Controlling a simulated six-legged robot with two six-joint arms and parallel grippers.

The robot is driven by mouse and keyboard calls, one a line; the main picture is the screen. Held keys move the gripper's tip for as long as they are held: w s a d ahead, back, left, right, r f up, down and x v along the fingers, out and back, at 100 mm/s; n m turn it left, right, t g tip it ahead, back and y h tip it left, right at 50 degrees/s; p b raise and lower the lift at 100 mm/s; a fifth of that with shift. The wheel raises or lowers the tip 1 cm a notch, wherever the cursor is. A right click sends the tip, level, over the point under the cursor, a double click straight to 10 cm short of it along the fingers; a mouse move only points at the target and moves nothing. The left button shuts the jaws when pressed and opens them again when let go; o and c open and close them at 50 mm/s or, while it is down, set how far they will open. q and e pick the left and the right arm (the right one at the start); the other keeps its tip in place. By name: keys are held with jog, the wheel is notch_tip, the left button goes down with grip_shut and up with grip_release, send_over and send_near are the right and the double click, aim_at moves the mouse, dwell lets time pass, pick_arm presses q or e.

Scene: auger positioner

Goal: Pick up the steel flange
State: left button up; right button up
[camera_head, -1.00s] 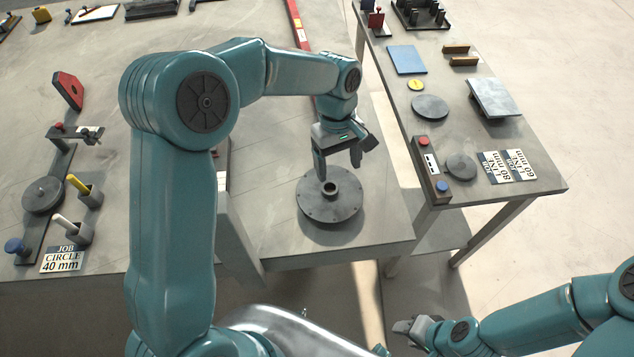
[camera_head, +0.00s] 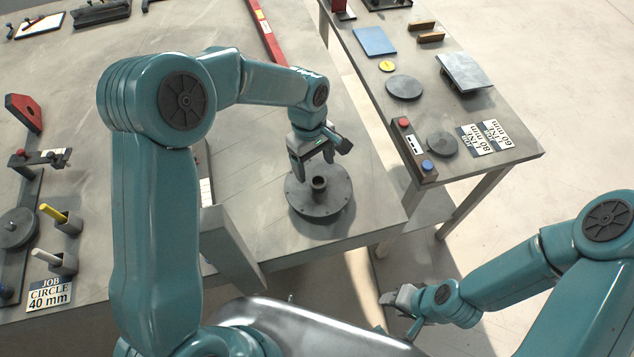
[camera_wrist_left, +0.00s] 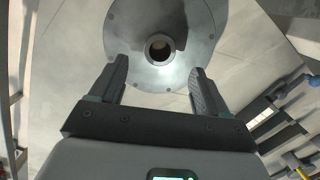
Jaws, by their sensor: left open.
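The steel flange (camera_head: 326,207) is a dark grey round disc with a raised hollow hub in its middle. It lies flat near the front right corner of the large table. My left gripper (camera_head: 313,160) is open above the flange's far part, with nothing between its fingers. In the left wrist view the flange (camera_wrist_left: 140,72) shows ahead, its hub hole beyond the gap of the open left gripper (camera_wrist_left: 157,80). I cannot tell whether the fingers touch the flange. My right gripper (camera_head: 398,300) is low at the front, off the tables; its fingers are too small to read.
A side table (camera_head: 520,152) on the right holds round discs, a blue plate (camera_head: 375,41), a button box (camera_head: 414,150) and job cards. A red bar (camera_head: 266,30) lies behind my left wrist. A jig with yellow and white pegs stands at left. Table around the flange is clear.

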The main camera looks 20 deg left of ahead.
aim_at(318, 177)
pick_arm(q)
jog(key=f, duration=0.1)
jog(key=f+p, duration=0.1)
jog(key=f, duration=0.1)
jog(key=d+f, duration=0.1)
jog(key=shift+s+f, duration=0.25)
jog(key=shift+f, duration=0.3)
jog(key=shift+r, duration=0.1)
grip_shut()
